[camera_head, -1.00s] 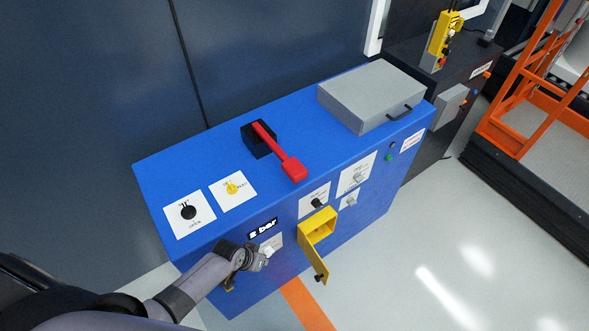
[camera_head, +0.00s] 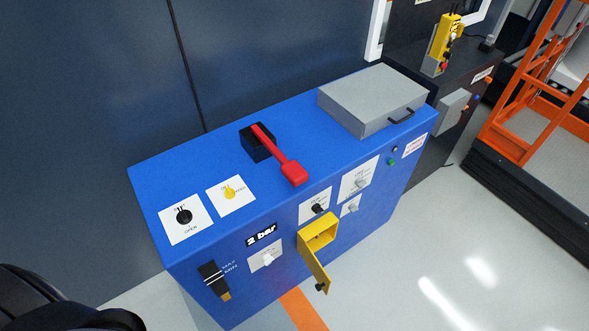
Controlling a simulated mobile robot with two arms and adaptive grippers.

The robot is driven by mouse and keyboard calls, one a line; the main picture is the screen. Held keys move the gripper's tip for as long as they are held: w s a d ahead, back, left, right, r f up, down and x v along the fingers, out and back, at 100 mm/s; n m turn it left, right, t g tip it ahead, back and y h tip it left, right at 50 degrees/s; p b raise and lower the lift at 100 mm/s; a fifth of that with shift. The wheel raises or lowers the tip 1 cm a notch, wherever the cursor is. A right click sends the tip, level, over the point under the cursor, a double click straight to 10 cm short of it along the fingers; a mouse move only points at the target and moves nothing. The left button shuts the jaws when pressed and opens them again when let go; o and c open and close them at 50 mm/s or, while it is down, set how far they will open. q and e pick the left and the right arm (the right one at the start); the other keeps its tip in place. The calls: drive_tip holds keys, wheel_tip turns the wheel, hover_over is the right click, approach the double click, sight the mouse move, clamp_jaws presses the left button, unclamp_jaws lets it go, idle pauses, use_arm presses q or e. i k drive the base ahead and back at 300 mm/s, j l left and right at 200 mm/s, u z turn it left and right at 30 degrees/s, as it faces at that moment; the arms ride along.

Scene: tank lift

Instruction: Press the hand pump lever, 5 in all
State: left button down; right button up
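The red hand pump lever (camera_head: 277,155) rises from a black block (camera_head: 257,148) on top of the blue cabinet (camera_head: 300,207). It slants toward the cabinet's front edge and ends in a wide red grip (camera_head: 294,174). Nothing touches it. A small black display (camera_head: 261,235) on the front panel reads "2 bar". Neither of my grippers is in view. Only dark parts of my own body show at the lower left.
A grey lidded box (camera_head: 372,97) sits on the cabinet right of the lever. An open yellow box (camera_head: 318,236) with its door hanging projects from the front. Black (camera_head: 183,216) and yellow (camera_head: 230,191) knobs sit on the left top. Space above the lever is clear.

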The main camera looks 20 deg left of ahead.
sight(293, 173)
drive_tip(key=i+l, duration=0.5)
drive_tip(key=i+l+u, duration=0.1)
drive_tip(key=i+l, duration=0.4)
drive_tip(key=u, duration=1.6)
drive_tip(key=k+l, duration=0.05)
